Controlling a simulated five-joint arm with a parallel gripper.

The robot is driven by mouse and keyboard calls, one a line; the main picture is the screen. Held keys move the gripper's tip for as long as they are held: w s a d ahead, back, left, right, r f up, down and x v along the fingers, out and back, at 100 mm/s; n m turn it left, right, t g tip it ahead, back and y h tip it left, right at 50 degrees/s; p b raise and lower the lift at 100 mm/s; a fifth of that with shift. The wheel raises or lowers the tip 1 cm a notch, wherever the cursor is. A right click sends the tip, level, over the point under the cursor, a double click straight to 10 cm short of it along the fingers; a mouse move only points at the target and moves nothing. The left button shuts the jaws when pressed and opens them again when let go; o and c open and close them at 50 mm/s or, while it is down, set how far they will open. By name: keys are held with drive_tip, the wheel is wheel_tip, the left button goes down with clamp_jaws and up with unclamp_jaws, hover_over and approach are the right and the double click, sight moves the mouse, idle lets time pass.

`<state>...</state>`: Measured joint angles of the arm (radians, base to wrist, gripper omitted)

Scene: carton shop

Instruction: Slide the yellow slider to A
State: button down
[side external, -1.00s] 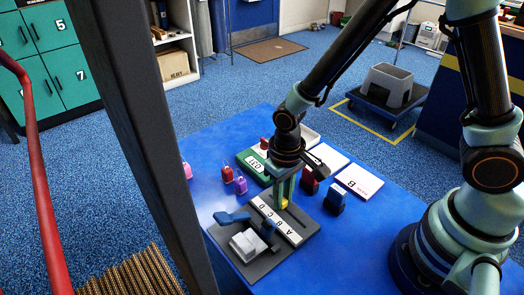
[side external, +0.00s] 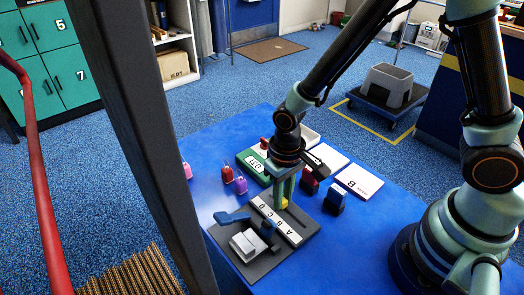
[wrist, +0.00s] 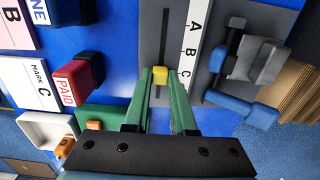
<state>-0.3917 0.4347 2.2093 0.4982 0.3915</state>
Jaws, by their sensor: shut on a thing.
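The yellow slider (wrist: 160,73) sits in a dark slot in a grey board (wrist: 229,12). It is a small yellow block, level with about the letter C in the wrist view. A white strip (wrist: 184,63) lettered A, B, C and on runs beside the slot, with A at the far end in that view. My gripper (wrist: 160,76) has its green fingertips shut on the slider's two sides. In the side view my gripper (side external: 283,196) reaches down onto the board, and the slider (side external: 284,204) shows low between the fingers.
A blue lever (side external: 232,217) and a grey block (side external: 247,244) stand on the board across the strip. A blue stamp (side external: 334,200), a red stamp (wrist: 77,78) and white cards (side external: 359,181) are near. The slot toward A looks clear.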

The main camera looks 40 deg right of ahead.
sight(301, 224)
drive_tip(key=s, duration=0.6)
drive_tip(key=shift+s, duration=0.25)
drive_tip(key=c, duration=0.7)
unclamp_jaws()
drive_tip(key=shift+w+r, duration=0.1)
drive_tip(key=shift+r, duration=0.5)
wheel_tip(301, 224, up, 11)
